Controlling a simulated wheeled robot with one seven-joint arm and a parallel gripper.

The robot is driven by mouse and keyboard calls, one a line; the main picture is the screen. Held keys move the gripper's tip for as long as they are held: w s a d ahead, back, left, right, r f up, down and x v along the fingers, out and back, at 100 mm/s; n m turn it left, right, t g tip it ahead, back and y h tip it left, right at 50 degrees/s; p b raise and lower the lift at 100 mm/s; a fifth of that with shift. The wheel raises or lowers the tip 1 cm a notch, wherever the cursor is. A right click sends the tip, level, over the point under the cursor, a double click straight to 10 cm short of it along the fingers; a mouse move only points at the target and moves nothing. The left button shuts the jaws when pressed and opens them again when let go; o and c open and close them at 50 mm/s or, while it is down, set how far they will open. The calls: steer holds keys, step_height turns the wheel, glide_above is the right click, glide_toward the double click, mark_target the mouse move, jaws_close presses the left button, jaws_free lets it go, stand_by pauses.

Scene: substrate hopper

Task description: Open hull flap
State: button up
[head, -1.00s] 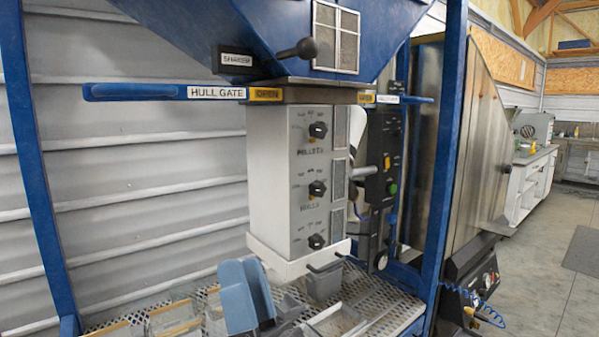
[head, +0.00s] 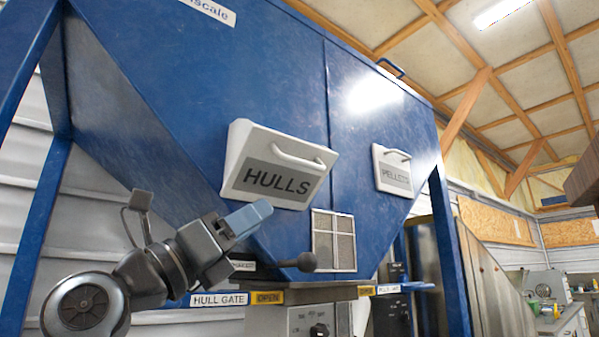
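The hull flap (head: 262,175) is a white panel with a grey HULLS label on the front of the blue hopper. A white bar handle (head: 298,156) runs across its upper part. The flap lies over the hopper face, with no opening visible around it. My gripper (head: 262,210) is raised in front of the hopper, just below the flap's lower edge in the picture. Its blue fingers point up and right toward the flap. They overlap in this view, so their gap is hidden. I see nothing held, and the handle stands clear of the fingers.
A similar PELLETS flap (head: 393,168) sits to the right on the hopper (head: 350,120). A blue frame post (head: 451,250) stands at right.

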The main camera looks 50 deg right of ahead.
mark_target(286, 180)
steer(key=shift+s+d+r+m+t+y+p, duration=0.1)
steer(key=shift+s+d+r+m+y+p, duration=0.35)
steer(key=shift+d+r, duration=1.1)
steer(key=shift+s+d+r+m+t+y+p, duration=0.1)
steer(key=shift+s+d+r+m+y+p, duration=0.3)
steer(key=shift+d+r, duration=1.2)
steer(key=shift+s+d+r+m+t+y+p, duration=0.2)
steer(key=shift+s+d+r+y+p, duration=0.5)
steer(key=shift+r, duration=1.45)
steer(key=shift+w+d+h+b, duration=0.1)
steer(key=shift+d+h+b, duration=0.1)
steer(key=shift+h+b, duration=0.15)
jaws_close()
